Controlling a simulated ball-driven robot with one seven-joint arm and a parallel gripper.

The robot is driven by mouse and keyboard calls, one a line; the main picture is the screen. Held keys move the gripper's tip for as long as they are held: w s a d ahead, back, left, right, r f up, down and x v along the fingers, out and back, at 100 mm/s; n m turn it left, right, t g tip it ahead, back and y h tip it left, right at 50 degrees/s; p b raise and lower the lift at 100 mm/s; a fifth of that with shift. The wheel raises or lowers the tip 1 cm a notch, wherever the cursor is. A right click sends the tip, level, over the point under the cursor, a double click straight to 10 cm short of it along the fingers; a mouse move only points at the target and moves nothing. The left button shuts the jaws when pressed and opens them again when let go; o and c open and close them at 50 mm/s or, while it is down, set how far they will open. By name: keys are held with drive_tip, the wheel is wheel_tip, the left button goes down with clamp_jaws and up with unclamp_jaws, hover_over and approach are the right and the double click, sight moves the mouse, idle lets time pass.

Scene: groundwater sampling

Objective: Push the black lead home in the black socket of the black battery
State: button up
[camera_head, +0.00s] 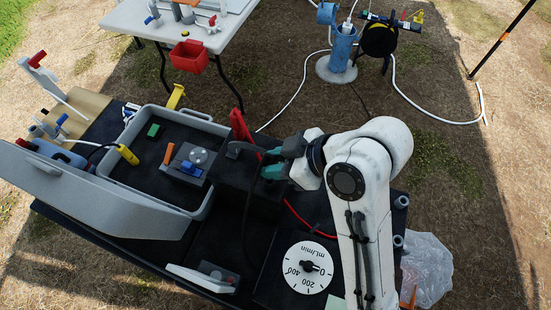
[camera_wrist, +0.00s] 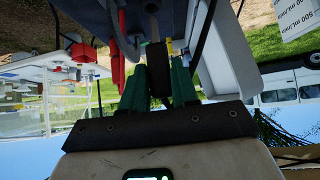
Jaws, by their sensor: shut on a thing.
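The black battery (camera_head: 236,176) is a dark box beside the grey case in the head view. My gripper (camera_head: 266,165), with green fingers, reaches over its top from the right. In the wrist view my gripper (camera_wrist: 158,84) is shut on the black lead (camera_wrist: 157,62), a dark plug between the green fingers. The black lead (camera_head: 237,150) shows in the head view just beyond the fingertips, at the battery's top. The black socket is hidden, and I cannot tell how deep the plug sits. A red lead (camera_head: 240,127) stands close by; it also shows in the wrist view (camera_wrist: 117,45).
The open grey case (camera_head: 206,125) with tools lies to the left. A flow dial (camera_head: 307,268) is in front. A red cable (camera_head: 306,221) runs beside the battery.

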drive_tip(key=shift+f+b, duration=1.25)
drive_tip(key=shift+f, duration=0.9)
drive_tip(key=o, duration=1)
drive_tip(key=v, duration=1)
drive_tip(key=shift+d+r, duration=0.25)
drive_tip(key=shift+d, duration=0.05)
